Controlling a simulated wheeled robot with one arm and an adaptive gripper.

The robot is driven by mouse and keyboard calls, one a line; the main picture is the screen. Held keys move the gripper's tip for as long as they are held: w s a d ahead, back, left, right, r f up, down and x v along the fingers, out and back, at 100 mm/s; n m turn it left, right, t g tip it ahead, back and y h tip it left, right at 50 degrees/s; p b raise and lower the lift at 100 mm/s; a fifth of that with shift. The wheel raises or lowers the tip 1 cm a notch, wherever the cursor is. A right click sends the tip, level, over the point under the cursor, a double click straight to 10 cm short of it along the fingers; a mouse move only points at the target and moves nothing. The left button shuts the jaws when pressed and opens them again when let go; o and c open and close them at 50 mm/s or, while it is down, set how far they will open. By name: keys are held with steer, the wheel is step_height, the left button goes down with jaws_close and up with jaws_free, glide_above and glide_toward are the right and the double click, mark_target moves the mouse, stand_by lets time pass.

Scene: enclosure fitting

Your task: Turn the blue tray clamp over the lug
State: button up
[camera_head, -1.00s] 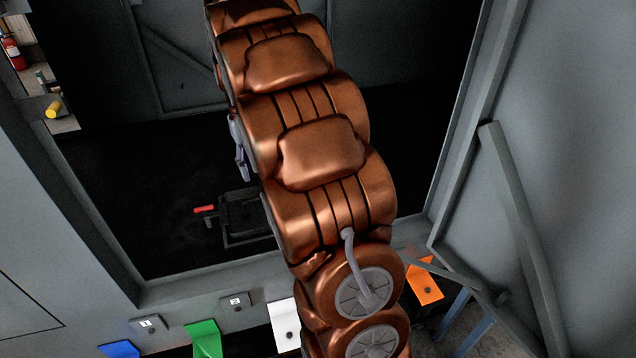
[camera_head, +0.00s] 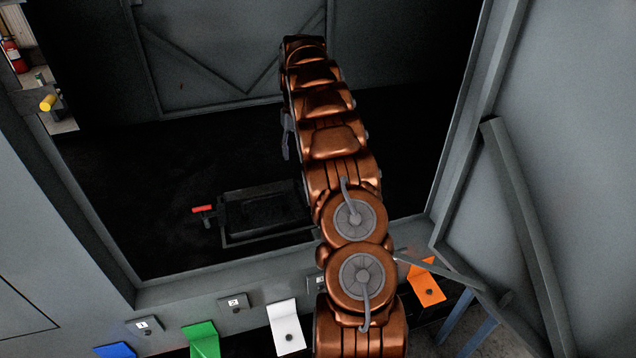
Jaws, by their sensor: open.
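A dark rectangular tray (camera_head: 265,238) sits on the black floor inside the enclosure. A small clamp with a red handle (camera_head: 203,209) stands at its left side. I see no blue clamp at the tray; a blue plate (camera_head: 115,350) shows at the bottom left, cut off by the picture edge. I cannot make out a lug. My copper arm reaches into the enclosure and covers the tray's right end. A grey finger of my gripper (camera_head: 287,136) pokes out left of the arm, above and beyond the tray; the rest is hidden behind the arm.
Green (camera_head: 205,340), white (camera_head: 286,327) and orange (camera_head: 428,284) plates line the front sill (camera_head: 220,284), with numbered tags between. A grey door with a brace (camera_head: 525,230) stands at the right.

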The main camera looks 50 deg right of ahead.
steer(key=s+d+f+t+b, duration=0.1)
steer(key=d+f, duration=0.9)
steer(key=d, duration=0.1)
steer(key=shift+m+y, duration=0.3)
steer(key=shift+y, duration=0.1)
steer(key=shift+w+a+f+p, duration=0.15)
steer(key=shift+a+f+p, duration=0.05)
steer(key=shift+f, duration=1.05)
steer(key=shift+w+a+f+p, duration=0.1)
steer(key=shift+a+f+p, duration=0.15)
steer(key=shift+f, duration=1)
steer(key=shift+w+a+f+p, duration=0.15)
steer(key=shift+a+f, duration=0.05)
steer(key=shift+f, duration=1.05)
steer(key=shift+c, duration=0.3)
jaws_close()
